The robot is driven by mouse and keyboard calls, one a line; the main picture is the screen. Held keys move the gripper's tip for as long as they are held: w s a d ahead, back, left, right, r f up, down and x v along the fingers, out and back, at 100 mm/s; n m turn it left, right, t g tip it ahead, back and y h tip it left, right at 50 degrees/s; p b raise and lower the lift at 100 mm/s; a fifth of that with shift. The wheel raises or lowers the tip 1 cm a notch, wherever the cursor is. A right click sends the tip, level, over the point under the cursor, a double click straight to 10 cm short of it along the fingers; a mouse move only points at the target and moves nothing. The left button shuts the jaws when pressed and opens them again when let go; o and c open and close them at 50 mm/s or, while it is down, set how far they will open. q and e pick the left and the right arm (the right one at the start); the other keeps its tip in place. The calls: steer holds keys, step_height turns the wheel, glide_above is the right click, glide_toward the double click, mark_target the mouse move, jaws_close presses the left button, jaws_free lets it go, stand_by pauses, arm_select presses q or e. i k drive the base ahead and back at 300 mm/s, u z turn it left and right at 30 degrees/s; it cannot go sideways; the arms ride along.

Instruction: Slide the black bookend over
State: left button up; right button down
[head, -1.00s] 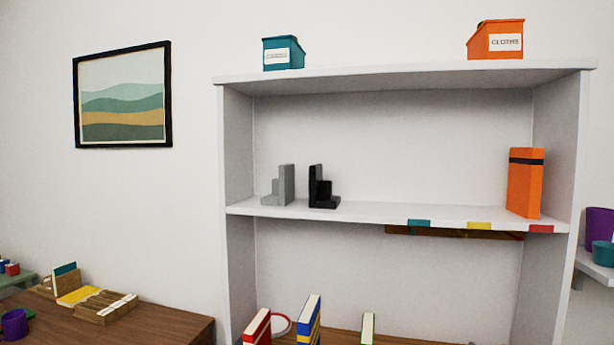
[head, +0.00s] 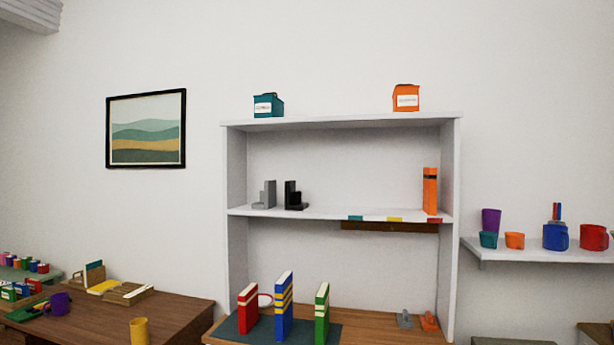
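The black bookend (head: 294,196) stands upright on the middle shelf (head: 325,214) of the white shelf unit, left of centre. A grey bookend (head: 265,195) stands just to its left, with a small gap between them. An orange book or box file (head: 430,191) with a dark band stands upright at the shelf's right end. Teal, yellow and red markers (head: 394,219) sit on the shelf's front edge, toward the right. The shelf between the black bookend and the orange book is bare. Neither of my grippers shows in the head view.
Below, red (head: 248,308), blue (head: 284,307) and green (head: 322,313) books stand on a dark mat. Teal (head: 268,105) and orange (head: 406,98) bins sit on top. A wall shelf (head: 540,250) with cups is at right. A brown table (head: 175,315) is at left.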

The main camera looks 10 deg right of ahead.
mark_target(293, 198)
steer(key=z, duration=0.8)
steer(key=i, duration=1.4)
steer(key=u, duration=0.3)
